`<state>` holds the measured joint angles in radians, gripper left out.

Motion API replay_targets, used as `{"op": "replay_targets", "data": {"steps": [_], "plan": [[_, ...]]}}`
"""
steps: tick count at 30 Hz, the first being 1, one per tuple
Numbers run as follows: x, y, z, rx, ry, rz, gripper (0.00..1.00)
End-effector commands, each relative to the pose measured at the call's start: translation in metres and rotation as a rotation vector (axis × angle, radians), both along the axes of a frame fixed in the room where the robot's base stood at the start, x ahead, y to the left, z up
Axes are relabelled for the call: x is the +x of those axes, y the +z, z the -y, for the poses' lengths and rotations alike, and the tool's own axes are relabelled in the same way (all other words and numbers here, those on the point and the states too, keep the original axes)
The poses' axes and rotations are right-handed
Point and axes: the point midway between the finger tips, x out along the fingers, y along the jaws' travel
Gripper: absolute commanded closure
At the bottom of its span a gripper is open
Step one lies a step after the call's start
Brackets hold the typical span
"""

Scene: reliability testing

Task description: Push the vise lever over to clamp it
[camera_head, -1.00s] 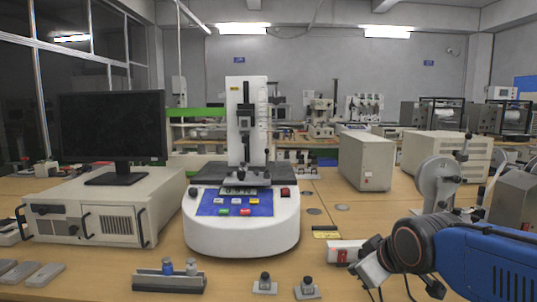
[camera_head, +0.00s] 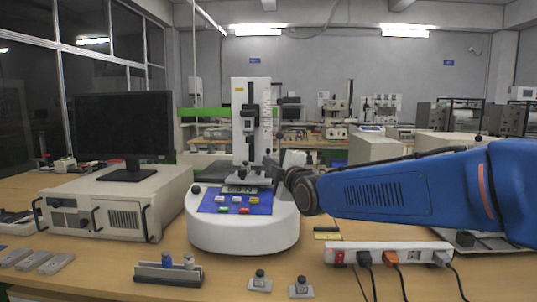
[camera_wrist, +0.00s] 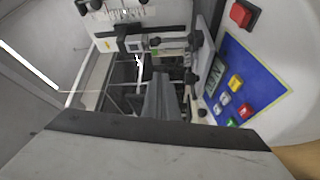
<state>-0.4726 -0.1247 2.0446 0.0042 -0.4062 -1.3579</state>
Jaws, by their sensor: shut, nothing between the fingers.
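A white tester (camera_head: 243,232) with a blue button panel and a tall white column (camera_head: 240,105) stands at the middle of the bench. The vise (camera_head: 243,170) is low in front of the column. Small parts with black knobs (camera_wrist: 190,78) show there in the wrist view, but I cannot tell which one is the lever or how far over it is. My gripper (camera_head: 273,168) is at the right side of the vise, above the panel's far edge. In the wrist view its fingers (camera_wrist: 161,97) are together and empty, pointing at the vise parts. Contact cannot be told.
A monitor (camera_head: 124,125) on a beige case (camera_head: 115,205) stands left. A power strip (camera_head: 385,250) with plugs lies under my arm at right. A slotted block (camera_head: 168,274) and two small knobbed fixtures (camera_head: 260,283) sit at the front edge.

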Motion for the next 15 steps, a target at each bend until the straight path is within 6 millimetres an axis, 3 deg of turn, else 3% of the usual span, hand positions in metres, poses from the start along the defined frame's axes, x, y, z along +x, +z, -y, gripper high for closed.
{"op": "replay_targets", "data": {"steps": [4,15], "plan": [[0.0039,0.0071,-0.0138,-0.019,0.012,0.051,1.0],[0.0048,0.0085,-0.0154,-0.022,0.012,0.06,1.0]]}}
